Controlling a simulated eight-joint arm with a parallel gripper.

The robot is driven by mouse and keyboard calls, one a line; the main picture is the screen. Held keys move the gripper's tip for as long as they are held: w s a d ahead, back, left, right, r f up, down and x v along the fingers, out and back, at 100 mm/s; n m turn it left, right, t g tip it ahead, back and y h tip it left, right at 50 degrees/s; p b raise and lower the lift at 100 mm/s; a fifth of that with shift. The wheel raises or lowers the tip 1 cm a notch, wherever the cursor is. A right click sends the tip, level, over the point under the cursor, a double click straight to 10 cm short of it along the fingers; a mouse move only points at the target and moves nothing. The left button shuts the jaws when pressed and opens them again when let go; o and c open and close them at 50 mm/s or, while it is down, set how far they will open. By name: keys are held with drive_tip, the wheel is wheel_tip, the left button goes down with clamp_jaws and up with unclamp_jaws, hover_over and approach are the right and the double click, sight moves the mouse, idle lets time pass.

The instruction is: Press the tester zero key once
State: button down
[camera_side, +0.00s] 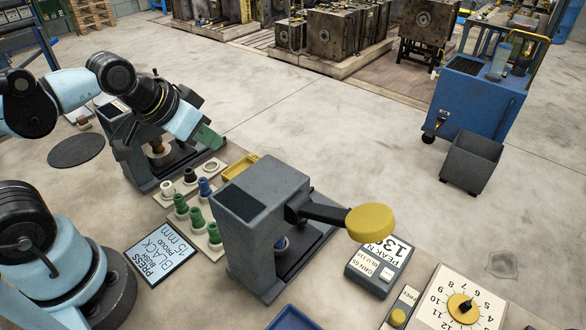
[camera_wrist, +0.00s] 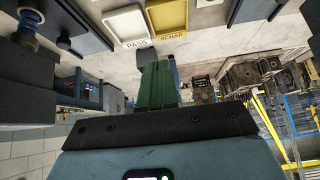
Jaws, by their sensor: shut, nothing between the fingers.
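A grey readout box (camera_side: 378,264) with a white display reading PEAK N and a number stands at the right of the bench in the side view. My gripper (camera_side: 208,138) is shut and empty, with green fingers, raised above the back left of the bench, far from the box. Its fingers also show in the wrist view (camera_wrist: 158,75). The box is not recognizable there.
Green, blue and black pieces stand on pale blocks (camera_side: 199,208). A PASS tray (camera_wrist: 126,24) and a yellow SCRAP tray (camera_wrist: 168,18) lie near my fingers in the wrist view. A yellow button (camera_side: 398,317) and a dial (camera_side: 463,308) sit at the front right.

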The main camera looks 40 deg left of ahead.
drive_tip(key=shift+s+a, duration=0.15)
drive_tip(key=w+d+r+m+g+h, duration=0.1)
drive_tip(key=w+d+r+m+g, duration=0.2)
drive_tip(key=d, duration=0.5)
drive_tip(key=w+d+r+m+g, duration=0.1)
drive_tip(key=w+d+r+m, duration=0.3)
drive_tip(key=d, duration=0.3)
drive_tip(key=s+d+f+m+g, duration=0.1)
drive_tip(key=d+m, duration=0.4)
drive_tip(key=d, duration=0.5)
drive_tip(key=d+f+m+g+y, duration=0.1)
drive_tip(key=d+m, duration=0.4)
drive_tip(key=d, duration=0.5)
drive_tip(key=shift+s+d+f+m+g, duration=0.15)
drive_tip(key=shift+s+f+m+g, duration=0.15)
drive_tip(key=shift+s+f+g, duration=0.15)
